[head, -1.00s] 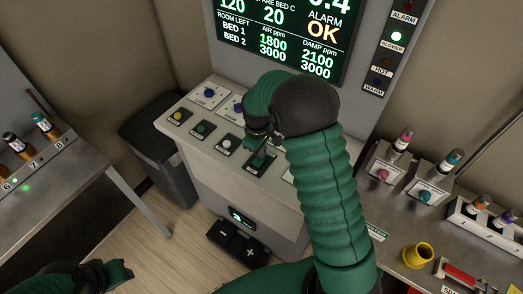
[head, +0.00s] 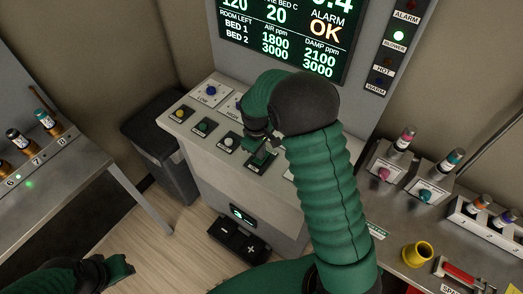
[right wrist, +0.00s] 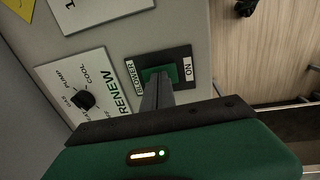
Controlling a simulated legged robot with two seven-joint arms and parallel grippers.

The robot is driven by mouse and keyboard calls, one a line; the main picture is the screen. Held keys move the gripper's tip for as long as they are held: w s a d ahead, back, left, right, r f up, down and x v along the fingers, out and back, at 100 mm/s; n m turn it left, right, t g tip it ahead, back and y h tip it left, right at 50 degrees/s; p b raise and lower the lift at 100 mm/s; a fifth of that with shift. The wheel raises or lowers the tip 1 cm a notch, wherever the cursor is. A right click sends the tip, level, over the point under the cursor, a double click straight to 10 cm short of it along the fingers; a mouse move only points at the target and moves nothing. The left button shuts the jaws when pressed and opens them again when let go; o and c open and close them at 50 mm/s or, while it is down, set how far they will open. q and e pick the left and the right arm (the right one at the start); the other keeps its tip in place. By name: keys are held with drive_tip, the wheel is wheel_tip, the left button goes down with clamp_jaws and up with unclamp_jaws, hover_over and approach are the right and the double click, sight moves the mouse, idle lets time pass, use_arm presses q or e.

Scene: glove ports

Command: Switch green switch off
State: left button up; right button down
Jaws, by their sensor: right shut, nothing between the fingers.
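The green switch (head: 261,160) is a rocker on a black plate on the sloped console top. In the right wrist view the green rocker (right wrist: 172,73) sits between the labels BLOWER and ON. My right gripper (head: 260,140) is shut and empty, just over the switch. In the right wrist view its closed fingertips (right wrist: 158,78) overlap the rocker's edge. I cannot tell whether they touch it. The BLOWER lamp (head: 398,36) is lit. My left gripper (head: 122,268) is low at the left, away from the console, and its jaws are unclear.
Other console controls include yellow (head: 178,114) and white (head: 228,142) buttons and a RENEW knob (right wrist: 84,99). A display (head: 285,35) rises behind. A bench with vials and a yellow cup (head: 417,254) is at right. A dark bin (head: 160,150) stands left.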

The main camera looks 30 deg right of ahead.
sight(258, 161)
drive_tip(key=shift+r, duration=0.1)
drive_tip(key=r+p, duration=0.4)
drive_tip(key=shift+w+a+r, duration=0.15)
drive_tip(key=shift+a+r, duration=0.1)
drive_tip(key=shift+a, duration=0.05)
drive_tip(key=shift+r+b, duration=0.35)
drive_tip(key=shift+b, duration=0.1)
wheel_tip(258, 161, up, 8)
drive_tip(key=a+b, duration=0.1)
drive_tip(key=shift+s+r, duration=0.25)
drive_tip(key=shift+s, duration=0.15)
drive_tip(key=shift+w+d+p, duration=0.35)
drive_tip(key=shift+d+p, duration=0.35)
drive_tip(key=shift+p, duration=1.1)
